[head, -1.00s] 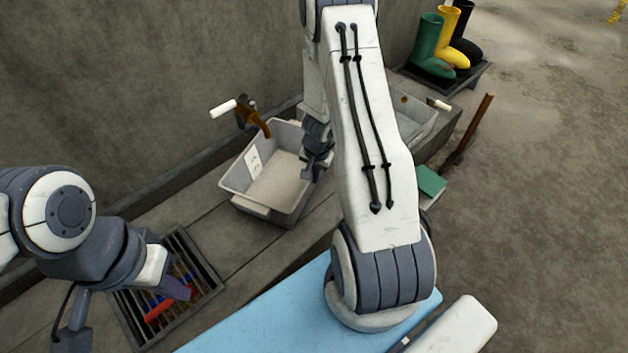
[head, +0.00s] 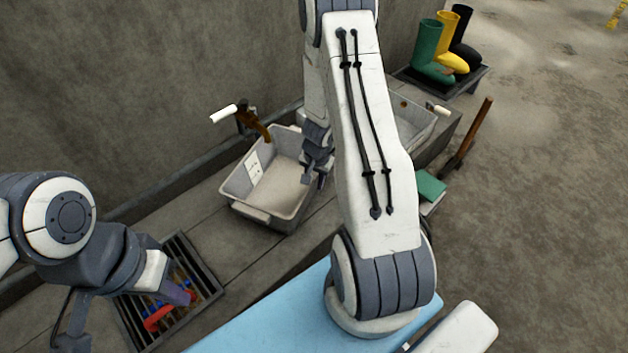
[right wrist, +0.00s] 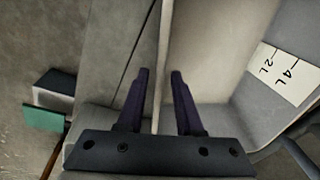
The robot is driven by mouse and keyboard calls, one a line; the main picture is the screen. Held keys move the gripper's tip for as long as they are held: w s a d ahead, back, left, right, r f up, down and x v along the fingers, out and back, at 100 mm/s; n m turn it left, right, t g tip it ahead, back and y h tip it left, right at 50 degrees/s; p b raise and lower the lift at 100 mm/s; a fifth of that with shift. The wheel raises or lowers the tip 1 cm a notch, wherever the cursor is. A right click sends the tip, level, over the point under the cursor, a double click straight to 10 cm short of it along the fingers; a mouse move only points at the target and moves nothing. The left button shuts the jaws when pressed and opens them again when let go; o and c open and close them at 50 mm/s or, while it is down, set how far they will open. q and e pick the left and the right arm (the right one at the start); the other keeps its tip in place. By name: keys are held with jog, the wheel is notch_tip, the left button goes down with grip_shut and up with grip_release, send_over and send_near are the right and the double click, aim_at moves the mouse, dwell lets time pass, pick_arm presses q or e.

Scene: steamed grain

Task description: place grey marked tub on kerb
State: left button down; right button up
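The grey tub (head: 264,215), with a white label marked 2L and 4L, stands upright on the concrete ledge (head: 222,245) by the wall; I cannot tell which edge is the kerb. Its pale inside looks empty. The label shows in the right wrist view (right wrist: 285,73). My right gripper (head: 318,180) is at the tub's right side. In the right wrist view my right gripper's fingers (right wrist: 160,75) are apart, one on each side of the tub's thin wall, with gaps showing.
The dark grate (head: 208,288) holds red and blue items. A brown tap (head: 262,131) overhangs the tub's far side. A second grey basin (head: 422,132) is behind my right arm. Open floor lies right.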

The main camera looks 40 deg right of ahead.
notch_tip(320, 180, up, 12)
jog(key=s+f+p, duration=0.1)
jog(key=s+p, duration=0.1)
jog(key=p, duration=0.6)
jog(key=a+r+n+y, duration=0.1)
jog(key=a+r+n, duration=0.4)
jog(key=a, duration=0.5)
jog(key=a+r+n+y, duration=0.1)
jog(key=a+r+n, duration=0.2)
jog(key=a+r, duration=0.6)
jog(key=s+a+r+n, duration=0.4)
jog(key=s+a+n, duration=0.1)
jog(key=s, duration=0.4)
jog(key=s+a+r+n+g, duration=0.1)
jog(key=s+a+r+n, duration=0.4)
jog(key=s, duration=0.5)
jog(key=shift+s+r+n+g+h, duration=0.15)
jog(key=shift+r+n+g+h, duration=0.15)
jog(key=shift+n, duration=0.4)
